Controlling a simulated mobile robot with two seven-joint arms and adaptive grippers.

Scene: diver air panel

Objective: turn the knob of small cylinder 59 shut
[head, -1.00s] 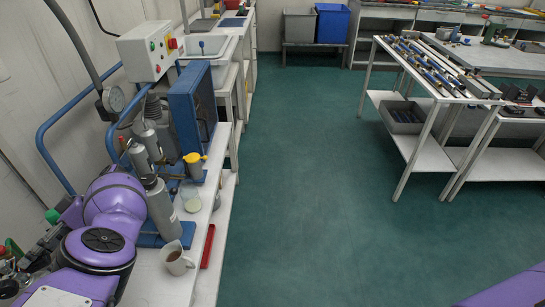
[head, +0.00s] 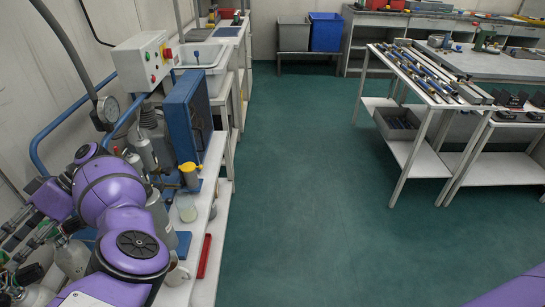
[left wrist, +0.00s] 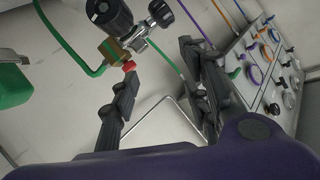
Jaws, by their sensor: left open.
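In the left wrist view my left gripper (left wrist: 160,85) is open, with its two dark fingers apart and nothing between them. Ahead of it, at the top, a metal valve (left wrist: 138,35) carries a ribbed black knob (left wrist: 108,15), a smaller black knob (left wrist: 160,11) and a brass fitting with a green hose. A red part (left wrist: 129,66) shows beside the left fingertip; I cannot tell whether they touch. No number is readable, so I cannot tell which cylinder is 59. In the head view grey cylinders (head: 72,257) with valves stand at the lower left. My right gripper is not in view.
A panel (left wrist: 265,70) with several knobs and coloured hoses stands close to the right finger. In the head view a blue-framed machine (head: 187,120), a yellow-topped container (head: 190,175) and a cup (head: 176,273) are beside my arm. The green floor (head: 300,190) is clear.

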